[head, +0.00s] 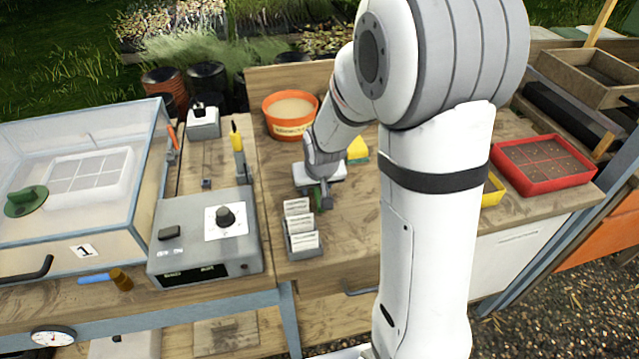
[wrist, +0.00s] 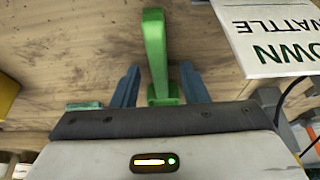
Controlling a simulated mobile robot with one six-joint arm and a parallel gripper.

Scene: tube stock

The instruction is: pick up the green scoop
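The green scoop (wrist: 154,50) shows in the wrist view as a long green bar over the wooden bench, with a wider end close to my gripper's palm. My gripper (wrist: 160,85) has its two blue-grey fingers apart, one on each side of the scoop. A gap shows on the left; the right finger is very close to the green, and I cannot tell if it touches. In the head view my gripper (head: 322,192) is low over the bench, behind the card holder, with only a bit of green visible there; the rest is hidden.
A grey holder with upright white cards (head: 300,225) stands just in front of my gripper; a printed card (wrist: 270,35) is close on the wrist view's right. An orange pot (head: 290,117), yellow-green block (head: 358,150), grey control box (head: 205,240) and red tray (head: 543,165) stand around.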

